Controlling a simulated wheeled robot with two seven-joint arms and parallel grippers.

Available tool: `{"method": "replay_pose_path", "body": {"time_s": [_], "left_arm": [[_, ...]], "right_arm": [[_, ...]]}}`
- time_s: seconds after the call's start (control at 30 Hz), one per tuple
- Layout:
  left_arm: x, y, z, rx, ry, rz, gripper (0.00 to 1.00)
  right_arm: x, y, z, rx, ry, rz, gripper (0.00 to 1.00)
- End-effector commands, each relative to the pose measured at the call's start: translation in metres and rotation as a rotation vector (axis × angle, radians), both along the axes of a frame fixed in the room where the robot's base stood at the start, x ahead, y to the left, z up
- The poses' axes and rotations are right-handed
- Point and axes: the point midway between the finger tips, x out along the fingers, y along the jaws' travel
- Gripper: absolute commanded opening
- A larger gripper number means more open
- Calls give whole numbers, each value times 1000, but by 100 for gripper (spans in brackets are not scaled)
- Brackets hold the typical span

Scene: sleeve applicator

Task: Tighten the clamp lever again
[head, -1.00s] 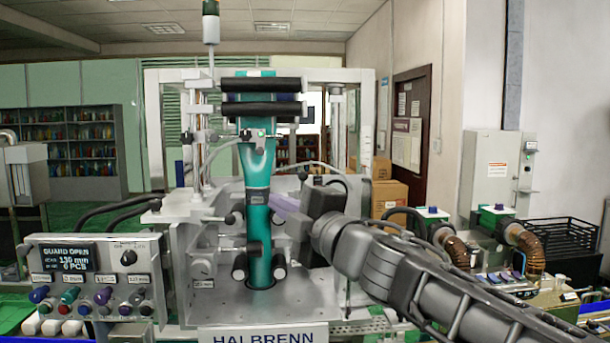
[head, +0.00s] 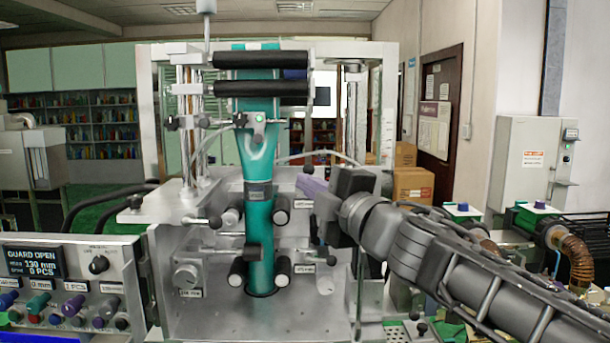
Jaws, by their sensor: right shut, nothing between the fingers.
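The sleeve applicator has a teal sleeve tube (head: 259,222) running down its middle between black rollers. Small levers with black ball ends show on its plate: one at the left (head: 215,222) and one at the lower right (head: 331,260) beside a small label. I cannot tell for sure which is the clamp lever or how tight it is. My left gripper is not in view.
A control panel (head: 70,285) reading "GUARD OPEN" stands at the lower left. Black rollers (head: 262,89) cross the top of the machine's frame. A thin grey hose (head: 320,154) arcs behind my right gripper. The lower front plate (head: 255,318) is clear.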

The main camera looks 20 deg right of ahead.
Motion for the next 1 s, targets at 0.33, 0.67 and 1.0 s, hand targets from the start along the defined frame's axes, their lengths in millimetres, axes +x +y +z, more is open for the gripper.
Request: {"method": "replay_pose_path", "body": {"time_s": [0.33, 0.67, 1.0], "left_arm": [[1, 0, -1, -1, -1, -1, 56], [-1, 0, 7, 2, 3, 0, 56], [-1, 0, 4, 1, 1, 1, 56]], "right_arm": [[37, 11, 3, 0, 2, 2, 0], [98, 25, 10, 1, 0, -1, 0], [93, -12, 2, 0, 0, 0, 0]]}}
